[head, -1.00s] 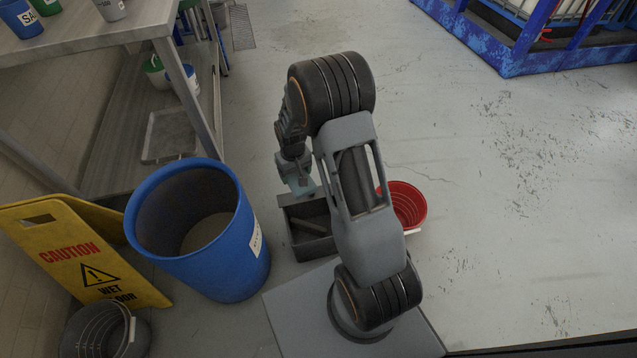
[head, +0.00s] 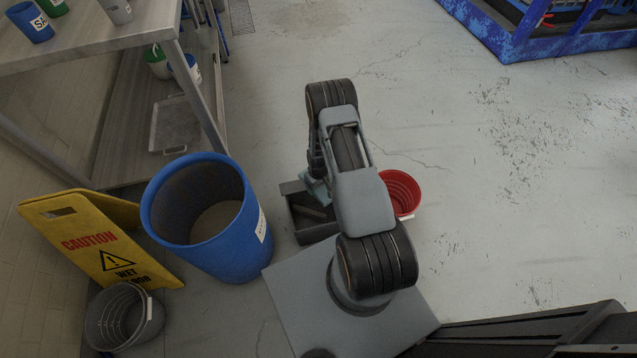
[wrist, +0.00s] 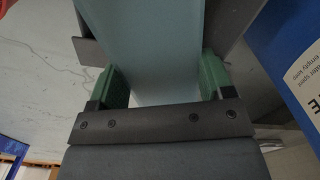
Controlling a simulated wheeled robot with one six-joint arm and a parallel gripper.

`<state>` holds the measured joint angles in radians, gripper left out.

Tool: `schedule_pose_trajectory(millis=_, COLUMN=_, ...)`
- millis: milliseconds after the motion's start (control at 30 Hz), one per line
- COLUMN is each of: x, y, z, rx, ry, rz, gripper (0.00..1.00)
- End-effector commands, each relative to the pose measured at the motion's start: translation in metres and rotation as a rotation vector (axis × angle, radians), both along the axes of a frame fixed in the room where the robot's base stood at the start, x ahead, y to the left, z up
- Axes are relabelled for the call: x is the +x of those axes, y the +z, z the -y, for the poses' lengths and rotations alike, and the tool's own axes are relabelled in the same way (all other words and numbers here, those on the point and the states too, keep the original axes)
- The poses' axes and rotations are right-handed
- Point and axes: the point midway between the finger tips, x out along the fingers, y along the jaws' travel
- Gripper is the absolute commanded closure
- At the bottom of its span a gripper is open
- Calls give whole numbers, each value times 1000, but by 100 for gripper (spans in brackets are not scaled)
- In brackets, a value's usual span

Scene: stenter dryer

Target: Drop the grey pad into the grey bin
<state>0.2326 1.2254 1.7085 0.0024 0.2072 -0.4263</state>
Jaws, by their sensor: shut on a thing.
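My gripper (wrist: 160,88) has green fingertips and is shut on the pad (wrist: 155,45), which looks pale blue-grey and runs up out of the picture in the wrist view. In the head view my arm hides most of the gripper, and a pale bit of the pad (head: 314,188) shows at the top of a dark grey open box (head: 317,234). I cannot tell whether the pad touches the box. A round grey bin (head: 122,318) stands on the floor at the lower left, well apart from my gripper.
A large blue barrel (head: 232,248) stands between the grey bin and the box. A yellow wet-floor sign (head: 98,245) is behind the bin. A red bin (head: 402,194) is right of my arm. A steel table (head: 98,47) fills the upper left.

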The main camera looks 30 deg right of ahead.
Motion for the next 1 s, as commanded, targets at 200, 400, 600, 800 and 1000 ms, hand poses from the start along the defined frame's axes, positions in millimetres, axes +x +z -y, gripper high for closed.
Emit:
schedule_pose_trajectory(millis=200, x=0, y=-28, z=0, rx=0, ry=-1, rz=1, gripper=52)
schedule_pose_trajectory(millis=400, x=0, y=-41, z=0, rx=1, ry=-1, rz=1, gripper=52)
schedule_pose_trajectory(millis=600, x=1, y=-41, z=0, rx=0, ry=-1, rz=2, gripper=52)
schedule_pose_trajectory(millis=800, x=0, y=-41, z=0, rx=1, ry=-1, rz=2, gripper=15)
schedule_pose_trajectory(millis=1000, x=0, y=-41, z=0, rx=1, ry=0, rz=1, gripper=0)
